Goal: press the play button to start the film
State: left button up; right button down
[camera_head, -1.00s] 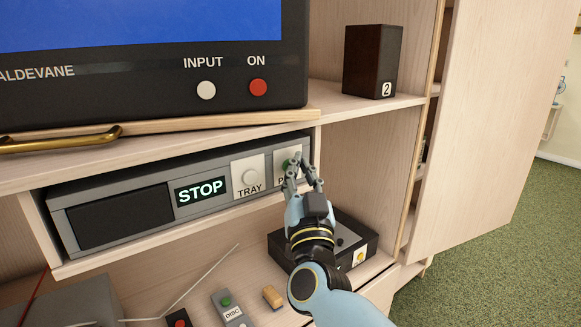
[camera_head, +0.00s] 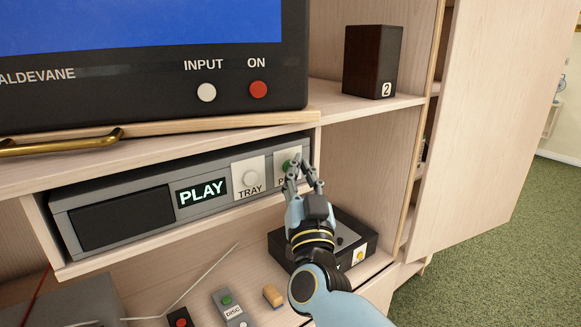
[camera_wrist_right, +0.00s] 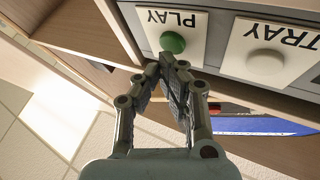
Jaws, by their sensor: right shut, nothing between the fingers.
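The grey disc player (camera_head: 150,205) sits on the shelf under the television, and its display (camera_head: 202,192) reads PLAY. The green play button (camera_head: 288,161) is at the player's right end, partly hidden by my gripper in the head view. My right gripper (camera_head: 304,170) is shut and empty. Its fingertips (camera_wrist_right: 167,62) are right at the lower edge of the button; I cannot tell whether they touch it. The white TRAY button (camera_head: 251,179) is to the left. My left gripper is out of view.
The television (camera_head: 150,85) shows a blue screen above. A black box (camera_head: 355,243) stands below my right gripper. A disc remote (camera_head: 232,310) and a small tan block (camera_head: 272,296) lie on the lower shelf. A dark speaker (camera_head: 372,62) stands upper right.

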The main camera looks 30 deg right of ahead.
jog(key=s+p, duration=0.2)
jog(key=s, duration=0.4)
jog(key=shift+d, duration=0.25)
dwell(0.5)
jog(key=s+a+f+n+g+y+b, duration=0.1)
jog(key=s+f+n+g+y+b, duration=0.15)
jog(key=f, duration=1.05)
jog(key=s+f+n+g+y+b, duration=0.2)
jog(key=s+f+n+y, duration=0.15)
jog(key=f, duration=0.95)
jog(key=s+a+f+n+g+y+b, duration=0.1)
jog(key=s+f+n+g+y+b, duration=0.2)
jog(key=f, duration=1)
jog(key=s+f+g, duration=0.5)
jog(key=s+f, duration=1)
jog(key=s, duration=0.1)
jog(key=s+d+f+g, duration=0.1)
jog(key=s+f+g, duration=0.2)
jog(key=s, duration=0.6)
jog(key=s+d+f+m+g, duration=0.1)
jog(key=s+f+g, duration=0.3)
jog(key=s, duration=0.5)
jog(key=shift+s+d+b, duration=0.15)
jog(key=shift+s+b, duration=0.2)
jog(key=shift+b, duration=0.05)
